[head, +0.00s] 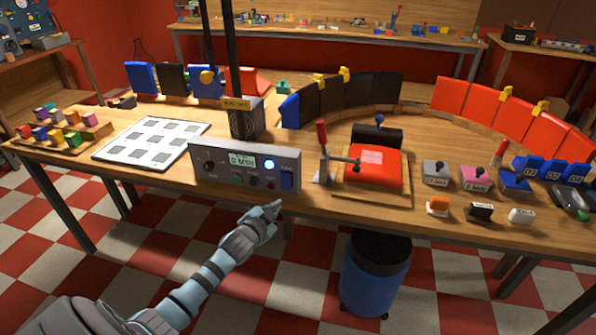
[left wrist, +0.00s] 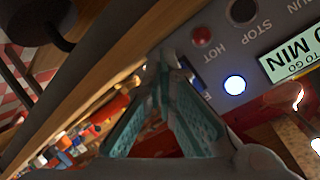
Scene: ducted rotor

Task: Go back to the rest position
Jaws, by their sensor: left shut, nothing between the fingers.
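My left gripper (head: 271,208) is in front of the table's front edge, just below the grey control box (head: 222,181). Its fingers are closed together with nothing between them. In the left wrist view the teal fingers (left wrist: 165,62) meet at the tips, close to the box's panel (left wrist: 215,58). The box has a lit display reading 0 MIN (head: 242,161), a glowing white-blue lamp (head: 269,165) and a blue rocker switch (head: 287,180). One finger partly hides the switch in the left wrist view. My right gripper is not in view.
The wooden table (head: 130,176) holds a white sheet with grey squares (head: 127,150), a clamp fixture with a red block (head: 375,178), and several stamps and small blocks at right. A blue bin (head: 372,280) stands on the floor below. The floor before the table is otherwise open.

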